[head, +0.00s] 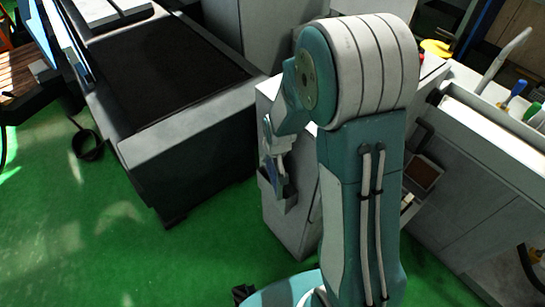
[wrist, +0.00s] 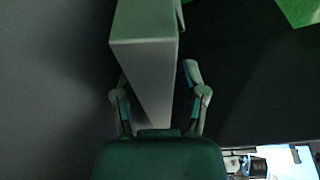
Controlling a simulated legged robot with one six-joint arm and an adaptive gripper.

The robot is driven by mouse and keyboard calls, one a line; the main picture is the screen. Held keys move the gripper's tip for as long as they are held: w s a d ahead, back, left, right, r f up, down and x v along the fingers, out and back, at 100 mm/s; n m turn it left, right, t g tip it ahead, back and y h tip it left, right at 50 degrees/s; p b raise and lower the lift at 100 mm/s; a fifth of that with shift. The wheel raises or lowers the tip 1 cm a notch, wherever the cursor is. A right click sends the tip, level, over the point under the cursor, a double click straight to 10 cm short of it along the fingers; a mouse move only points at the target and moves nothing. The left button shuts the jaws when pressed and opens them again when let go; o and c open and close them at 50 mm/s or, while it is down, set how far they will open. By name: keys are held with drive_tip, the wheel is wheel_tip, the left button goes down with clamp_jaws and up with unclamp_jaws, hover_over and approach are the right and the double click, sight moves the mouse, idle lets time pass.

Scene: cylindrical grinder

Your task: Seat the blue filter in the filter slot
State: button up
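In the head view my gripper (head: 277,160) hangs beside the grey cabinet, fingers pointing down, just above a small grey holder (head: 287,196) on the cabinet's side. A narrow dark-blue piece (head: 270,168) shows by the fingers; it may be the blue filter, but it is too small to be sure. In the wrist view my gripper (wrist: 158,85) has its fingers spread apart, one on each side of a pale grey box-shaped part. The left fingertip is hidden behind that part. No blue filter shows clearly there, and I cannot make out the slot opening.
The grey cabinet (head: 305,215) stands right beside my gripper. A large machine with a dark top (head: 165,75) is to the left. A workbench (head: 480,150) with tools is on the right. Green floor (head: 110,230) lies open at the lower left.

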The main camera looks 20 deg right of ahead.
drive_tip(key=v, duration=1.3)
drive_tip(key=shift+w, duration=0.1)
drive_tip(key=s+r+t, duration=0.2)
drive_tip(key=s+r, duration=1.1)
drive_tip(key=s, duration=0.5)
drive_tip(key=shift+d, duration=0.15)
